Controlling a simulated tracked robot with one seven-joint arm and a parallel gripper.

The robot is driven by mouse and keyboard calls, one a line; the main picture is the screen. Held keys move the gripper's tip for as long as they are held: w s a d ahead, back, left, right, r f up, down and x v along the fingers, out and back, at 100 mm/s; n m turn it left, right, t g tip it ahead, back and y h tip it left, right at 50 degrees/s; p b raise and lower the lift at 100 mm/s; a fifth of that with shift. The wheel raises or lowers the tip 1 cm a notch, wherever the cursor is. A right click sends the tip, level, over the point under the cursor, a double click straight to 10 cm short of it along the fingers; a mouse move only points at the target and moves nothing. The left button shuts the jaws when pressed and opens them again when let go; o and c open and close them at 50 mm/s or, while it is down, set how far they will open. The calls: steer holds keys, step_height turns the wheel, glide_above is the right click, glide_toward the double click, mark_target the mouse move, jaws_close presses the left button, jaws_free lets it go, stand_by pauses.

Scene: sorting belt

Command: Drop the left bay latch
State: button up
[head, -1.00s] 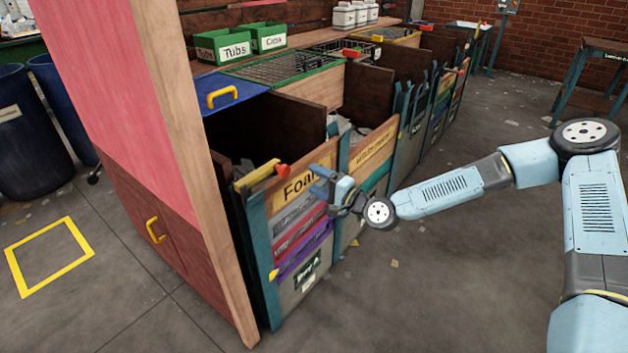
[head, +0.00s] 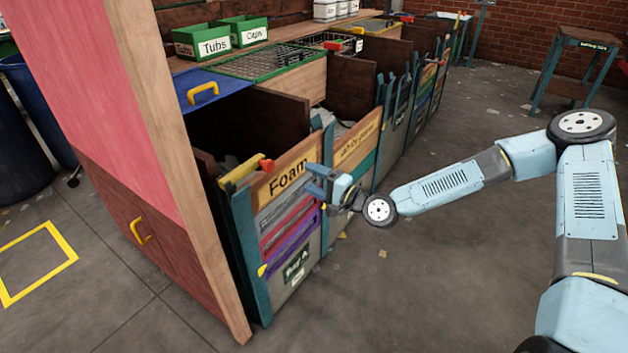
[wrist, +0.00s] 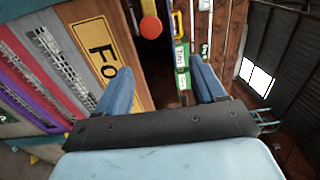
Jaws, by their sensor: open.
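The left bay latch is a yellow bar (head: 238,172) with a red knob (head: 266,165) at the top of the "Foam" bay front (head: 290,220), by its upper left corner. The knob also shows in the wrist view (wrist: 151,28), at the top and ahead of the fingers. My gripper (head: 312,180) is open and empty, in front of the right part of the "Foam" sign (head: 287,178) and to the right of the knob. In the wrist view my gripper (wrist: 160,65) has its two blue fingers spread, with the knob apart from them and beyond their tips.
A pink and brown cabinet (head: 110,110) with a wooden edge post stands close left of the bay. More bays with wooden fronts (head: 357,150) run off to the back right. Green bins (head: 200,40) sit on the shelf behind. The floor right of the bays is open.

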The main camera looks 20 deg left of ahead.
stand_by(0.3)
steer(key=v, duration=1.3)
steer(key=shift+d, duration=0.4)
steer(key=shift+f, duration=0.2)
